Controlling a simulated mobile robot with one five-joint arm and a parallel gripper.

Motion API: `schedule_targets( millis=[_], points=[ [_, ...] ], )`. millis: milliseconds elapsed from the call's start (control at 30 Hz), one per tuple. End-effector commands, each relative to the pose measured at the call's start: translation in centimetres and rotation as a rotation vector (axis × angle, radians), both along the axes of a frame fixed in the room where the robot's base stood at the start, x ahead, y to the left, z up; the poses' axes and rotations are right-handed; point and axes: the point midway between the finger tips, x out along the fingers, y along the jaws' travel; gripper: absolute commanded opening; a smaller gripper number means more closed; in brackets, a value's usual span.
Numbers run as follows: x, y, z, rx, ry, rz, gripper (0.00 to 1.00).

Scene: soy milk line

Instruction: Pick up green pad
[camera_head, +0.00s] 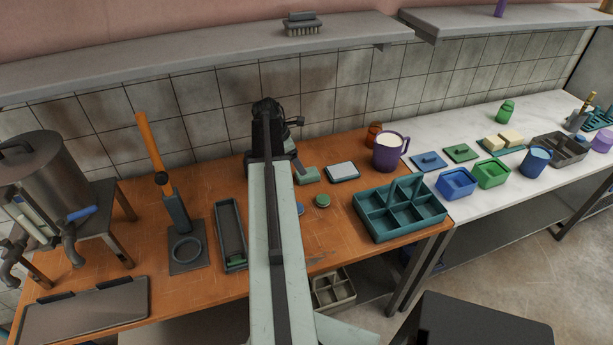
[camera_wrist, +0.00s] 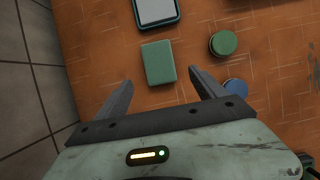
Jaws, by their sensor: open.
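The green pad (camera_wrist: 158,62) is a small rectangular block lying flat on the orange-brown worktop in the wrist view. In the head view the pad (camera_head: 308,174) shows just right of the end of my arm, partly hidden by it. My gripper (camera_wrist: 161,76) is open and empty. Its two fingers point toward the pad, with the pad's near end close to the gap between the fingertips. How high the fingers are above the worktop is hard to tell.
A white-topped tray (camera_wrist: 156,10) lies just beyond the pad. A round green piece (camera_wrist: 223,43) and a round blue piece (camera_wrist: 236,89) lie to its right. A teal compartment box (camera_head: 400,211) and a purple mug (camera_head: 389,153) stand further right. The tiled wall (camera_wrist: 30,80) is close on the left.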

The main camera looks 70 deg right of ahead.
Motion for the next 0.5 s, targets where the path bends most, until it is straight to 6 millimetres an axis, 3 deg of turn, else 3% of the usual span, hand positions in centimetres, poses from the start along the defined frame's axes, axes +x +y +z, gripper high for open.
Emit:
schedule_targets(
  millis=[100, 333, 500],
  points=[
    [-0.9, -0.6, -2.1, 0.000, 0.000, -0.009, 0.80],
    [-1.6, -1.1, -2.8, 0.000, 0.000, -0.014, 0.80],
    [-2.5, -2.0, -5.6, 0.000, 0.000, -0.016, 0.80]
  ],
)
